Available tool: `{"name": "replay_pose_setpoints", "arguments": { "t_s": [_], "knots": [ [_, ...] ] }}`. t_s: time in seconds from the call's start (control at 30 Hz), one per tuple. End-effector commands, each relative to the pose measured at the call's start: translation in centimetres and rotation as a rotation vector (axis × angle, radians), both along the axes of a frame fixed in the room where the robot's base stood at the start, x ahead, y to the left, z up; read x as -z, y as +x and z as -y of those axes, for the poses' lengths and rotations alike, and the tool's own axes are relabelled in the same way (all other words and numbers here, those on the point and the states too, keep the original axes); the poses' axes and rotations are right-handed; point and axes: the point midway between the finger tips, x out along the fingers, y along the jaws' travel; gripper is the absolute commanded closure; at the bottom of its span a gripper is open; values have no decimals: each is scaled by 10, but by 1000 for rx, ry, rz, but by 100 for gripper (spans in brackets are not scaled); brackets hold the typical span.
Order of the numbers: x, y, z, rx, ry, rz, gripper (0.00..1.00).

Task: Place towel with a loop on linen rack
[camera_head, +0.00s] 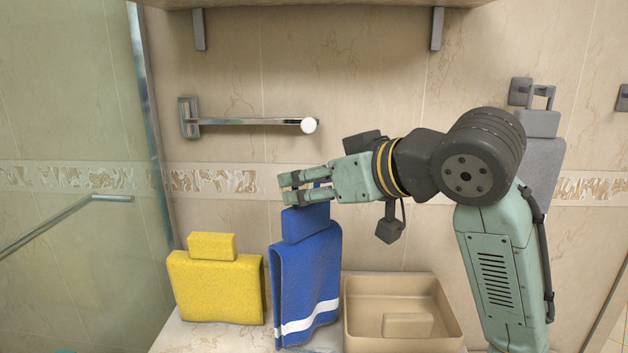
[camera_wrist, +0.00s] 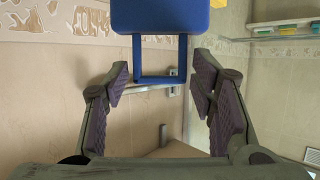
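The blue towel (camera_head: 305,262) with a white stripe stands upright at the counter, its blue top block (camera_head: 305,222) just below my gripper (camera_head: 292,188). In the wrist view the blue block (camera_wrist: 160,16) is at the top, and its square blue loop (camera_wrist: 160,80) lies between my spread fingers (camera_wrist: 161,82). There is a visible gap on each side of the loop, so my gripper is open and not holding it. The linen rack, a chrome bar (camera_head: 250,122) with a white end knob, is on the wall above the towel; nothing hangs on it.
A yellow towel (camera_head: 215,288) stands left of the blue one. A beige basin (camera_head: 400,345) is to its right. A grey towel (camera_head: 545,165) hangs from a wall hook (camera_head: 520,92) at right. A shelf (camera_head: 320,4) is overhead. A glass panel (camera_head: 60,120) borders the left.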

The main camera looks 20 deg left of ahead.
Motion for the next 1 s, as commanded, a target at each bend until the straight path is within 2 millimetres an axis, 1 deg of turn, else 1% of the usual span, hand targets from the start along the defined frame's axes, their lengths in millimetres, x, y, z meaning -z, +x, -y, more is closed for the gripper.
{"name": "replay_pose_setpoints", "arguments": {
  "t_s": [0.03,0.1,0.37,0.47,0.5,0.63,0.9,1.0],
  "knots": [
    [0,0,0,0,0,0,43],
    [0,0,0,0,0,0,39],
    [-1,0,0,0,0,0,39],
    [-6,0,0,1,-1,1,39],
    [-5,-2,4,1,0,2,39],
    [-12,-11,21,1,2,3,39],
    [-34,-38,68,2,1,3,39],
    [-41,-45,82,2,0,1,39]
  ]
}}
